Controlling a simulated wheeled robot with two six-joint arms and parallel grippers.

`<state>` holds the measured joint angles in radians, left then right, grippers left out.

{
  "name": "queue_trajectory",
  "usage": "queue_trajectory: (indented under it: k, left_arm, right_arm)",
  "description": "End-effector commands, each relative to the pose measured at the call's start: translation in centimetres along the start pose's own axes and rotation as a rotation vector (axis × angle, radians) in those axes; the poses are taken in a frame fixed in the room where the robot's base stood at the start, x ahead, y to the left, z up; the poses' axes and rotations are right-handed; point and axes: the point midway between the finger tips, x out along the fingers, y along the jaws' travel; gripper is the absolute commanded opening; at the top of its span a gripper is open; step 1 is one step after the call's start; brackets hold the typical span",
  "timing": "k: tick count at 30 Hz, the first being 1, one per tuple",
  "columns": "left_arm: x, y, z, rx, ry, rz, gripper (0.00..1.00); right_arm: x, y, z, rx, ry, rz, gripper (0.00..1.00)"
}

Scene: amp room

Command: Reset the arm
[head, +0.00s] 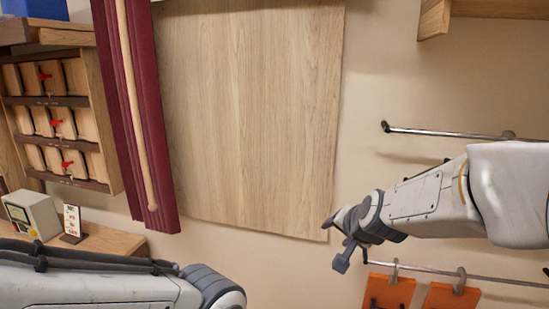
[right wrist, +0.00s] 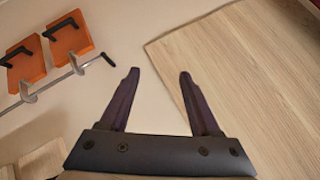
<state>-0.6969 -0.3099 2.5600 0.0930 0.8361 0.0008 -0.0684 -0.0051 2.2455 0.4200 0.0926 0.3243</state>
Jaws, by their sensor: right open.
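My right arm comes in from the right in the head view. Its gripper (head: 338,240) is in front of the wall, just right of the lower corner of a light wood panel. In the right wrist view the right gripper (right wrist: 158,75) has its two fingers apart with nothing between them. Behind them are the plain wall and the panel's edge. My left arm (head: 110,290) shows at the bottom left of the head view. Its gripper is out of the picture.
A wood panel (head: 250,110) covers the middle of the wall. A dark red curtain (head: 125,120) hangs at its left. A metal rail (head: 425,272) holds orange boards (head: 388,293); another rail (head: 450,133) is above. A shelf unit (head: 60,120) and a small device (head: 32,213) are at left.

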Motion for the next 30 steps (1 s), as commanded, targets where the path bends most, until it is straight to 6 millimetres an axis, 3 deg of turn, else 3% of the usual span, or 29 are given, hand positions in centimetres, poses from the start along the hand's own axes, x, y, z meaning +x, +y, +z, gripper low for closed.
queue_trajectory:
  k: [1, 6, 16, 23, 30]
  left_arm:
    - [0.0, 0.0, 0.0, 0.000, 0.000, 0.000, 0.50]
    - [0.0, 0.0, 0.0, 0.000, 0.000, 0.000, 0.50]
    - [0.0, 0.0, 0.0, 0.000, 0.000, 0.000, 0.50]
    - [0.0, 0.0, 0.0, 0.000, 0.000, 0.000, 0.50]
    - [0.0, 0.0, 0.0, 0.000, 0.000, 0.000, 0.50]
  right_arm:
    - [0.2, 2.5, 2.0, -0.087, -0.059, 0.054, 0.63]
    - [-0.3, 8.5, 7.3, -0.328, -0.237, 0.171, 0.63]
    - [-3.4, 16.9, 14.2, -0.647, -0.531, 0.286, 0.63]
    - [-5.8, 13.0, 17.8, -0.791, -0.613, 0.210, 0.63]
    - [-10.1, 9.7, 22.8, -0.974, -0.727, 0.116, 0.63]
